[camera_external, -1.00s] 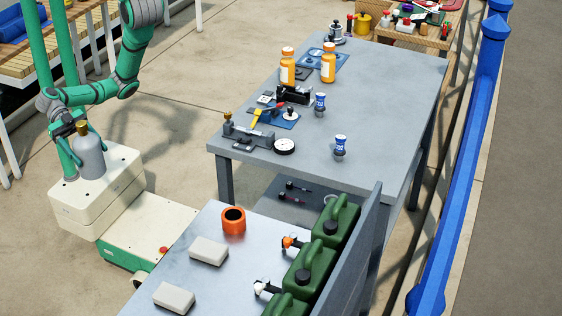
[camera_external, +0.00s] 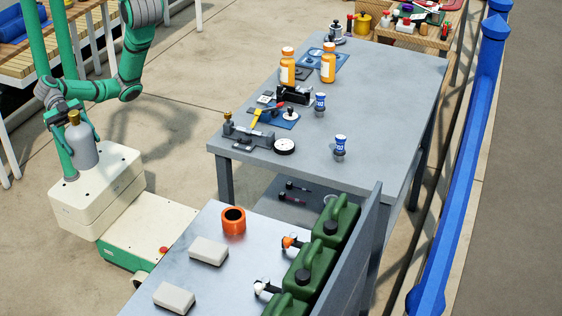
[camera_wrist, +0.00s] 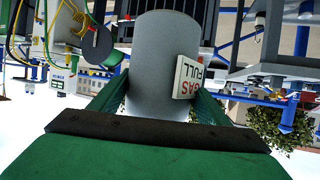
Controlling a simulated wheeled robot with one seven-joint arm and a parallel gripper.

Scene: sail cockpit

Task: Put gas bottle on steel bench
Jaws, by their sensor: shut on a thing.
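The gas bottle (camera_external: 84,153) is a grey cylinder with a brass-coloured top. My gripper (camera_external: 80,137) is shut on it, holding it upright above my cream base at the left. In the wrist view the grey bottle (camera_wrist: 162,65) sits between the green fingers, with a white tag reading "GAS FULL" upside down on its side. A brushed metal bench (camera_external: 205,285) stands in the foreground. A larger grey bench (camera_external: 385,110) stands behind it. Both look like metal, and I cannot tell for sure which is the steel bench.
The near bench holds an orange ring-shaped object (camera_external: 233,221), two pale blocks (camera_external: 208,251) and several green jerrycans (camera_external: 310,268). An upright panel (camera_external: 362,255) closes its right side. The far bench carries orange bottles (camera_external: 328,62), blue-and-white cans and tools. Its right part is clear.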

